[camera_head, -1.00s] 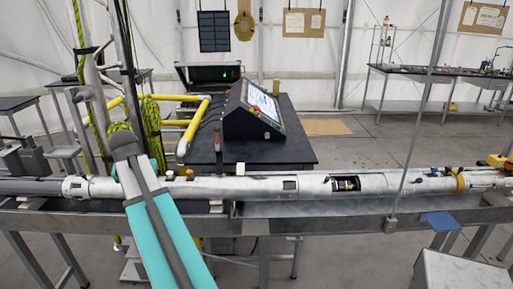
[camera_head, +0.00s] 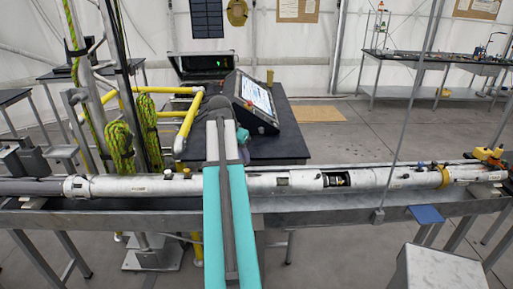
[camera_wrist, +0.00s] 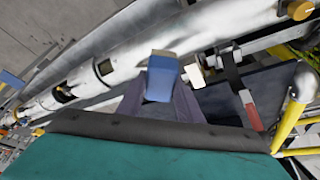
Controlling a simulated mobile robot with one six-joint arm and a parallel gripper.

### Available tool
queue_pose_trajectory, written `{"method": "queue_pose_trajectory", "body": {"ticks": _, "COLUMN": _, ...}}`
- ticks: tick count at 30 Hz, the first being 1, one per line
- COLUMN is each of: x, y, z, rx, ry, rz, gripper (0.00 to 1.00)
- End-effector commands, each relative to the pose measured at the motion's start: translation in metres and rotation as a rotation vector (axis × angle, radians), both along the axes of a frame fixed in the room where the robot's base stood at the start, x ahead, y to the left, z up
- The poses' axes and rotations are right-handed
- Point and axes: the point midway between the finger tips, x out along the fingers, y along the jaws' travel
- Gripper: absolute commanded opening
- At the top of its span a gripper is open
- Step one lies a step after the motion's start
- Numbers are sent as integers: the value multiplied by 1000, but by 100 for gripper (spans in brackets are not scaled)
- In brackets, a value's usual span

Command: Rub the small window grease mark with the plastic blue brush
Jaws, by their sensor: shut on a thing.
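A long white tube lies across the metal trough. Its small window (camera_head: 282,182) is a dark rectangle right of my arm, and shows in the wrist view (camera_wrist: 104,68). I cannot make out a grease mark there. In the wrist view my gripper (camera_wrist: 163,88) is shut on a blue block-like piece, which looks like the plastic blue brush (camera_wrist: 164,72). Its bristles cannot be made out. The brush appears in front of the tube, right of the small window in that view; whether it touches cannot be told. In the head view my arm hides gripper and brush.
A larger window (camera_head: 337,179) opens in the tube further right. A thin upright rod (camera_head: 408,110) stands before the tube. A console (camera_head: 252,100) sits on a dark table behind. Yellow pipes (camera_head: 188,125) and green rope (camera_head: 120,150) stand at left. A blue plate (camera_head: 426,214) is front right.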

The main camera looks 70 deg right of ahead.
Motion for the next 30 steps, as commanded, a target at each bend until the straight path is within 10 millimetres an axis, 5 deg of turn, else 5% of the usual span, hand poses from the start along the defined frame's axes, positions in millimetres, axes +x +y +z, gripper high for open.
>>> {"method": "queue_pose_trajectory", "body": {"ticks": 3, "x": -30, "y": -17, "z": 9, "rx": -3, "ry": 0, "rz": -76, "gripper": 15}}
{"method": "queue_pose_trajectory", "body": {"ticks": 9, "x": -54, "y": -28, "z": 13, "rx": -8, "ry": 1, "rz": -138, "gripper": 15}}
{"method": "queue_pose_trajectory", "body": {"ticks": 22, "x": -55, "y": -29, "z": 10, "rx": -8, "ry": 0, "rz": -142, "gripper": 15}}
{"method": "queue_pose_trajectory", "body": {"ticks": 30, "x": -57, "y": -29, "z": -9, "rx": -8, "ry": 0, "rz": -144, "gripper": 15}}
